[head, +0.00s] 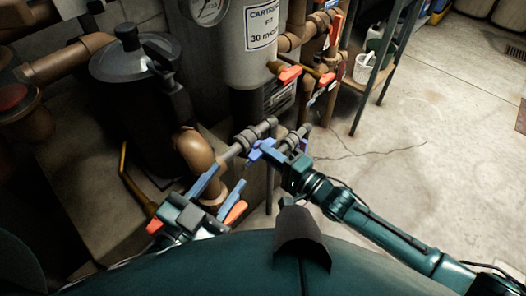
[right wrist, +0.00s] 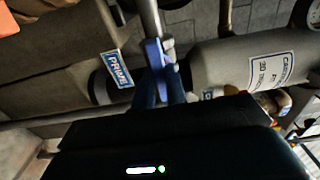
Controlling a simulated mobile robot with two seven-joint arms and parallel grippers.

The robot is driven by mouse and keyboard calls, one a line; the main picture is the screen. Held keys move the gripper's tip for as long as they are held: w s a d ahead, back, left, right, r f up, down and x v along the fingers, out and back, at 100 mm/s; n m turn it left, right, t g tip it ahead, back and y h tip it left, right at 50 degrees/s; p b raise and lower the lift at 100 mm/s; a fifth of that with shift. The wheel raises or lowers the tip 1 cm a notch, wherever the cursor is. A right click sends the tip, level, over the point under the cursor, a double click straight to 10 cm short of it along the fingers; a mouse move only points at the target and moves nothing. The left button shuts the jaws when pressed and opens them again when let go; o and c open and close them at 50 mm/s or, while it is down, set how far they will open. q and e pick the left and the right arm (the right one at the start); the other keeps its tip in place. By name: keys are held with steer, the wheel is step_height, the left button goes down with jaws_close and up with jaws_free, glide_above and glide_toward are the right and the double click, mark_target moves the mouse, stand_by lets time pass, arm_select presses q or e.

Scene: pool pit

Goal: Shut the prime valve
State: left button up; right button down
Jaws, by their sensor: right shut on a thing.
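The prime valve's blue lever handle (right wrist: 155,55) shows in the right wrist view, in front of a grey pipe and beside a blue-and-white PRIME tag (right wrist: 117,68). My right gripper (right wrist: 161,88) is shut on this handle, with its dark blue fingers reaching up to its lower part. In the head view my right gripper (head: 268,152) is at the small grey pipes in the middle, where the blue handle is partly hidden by the fingers. My left gripper (head: 221,188) is lower and to the left, with its blue fingers spread apart and nothing visible between them.
A grey cartridge filter housing (head: 250,55) stands behind the valve. A dark pump strainer (head: 135,60) and brown pipes (head: 195,150) crowd the left. Red-orange valve handles (head: 289,75) sit above. A shelf with a white cup (head: 363,68) is at upper right; open concrete floor (head: 430,130) lies right.

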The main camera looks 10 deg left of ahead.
stand_by(0.4)
steer(key=m+b, duration=0.5)
steer(key=m, duration=1.3)
steer(key=shift+m, duration=0.3)
steer(key=c, duration=1.3)
jaws_free()
steer(key=shift+f+b, duration=0.1)
steer(key=shift+b, duration=0.2)
steer(key=shift+b+v, duration=0.75)
steer(key=shift+v, duration=2.75)
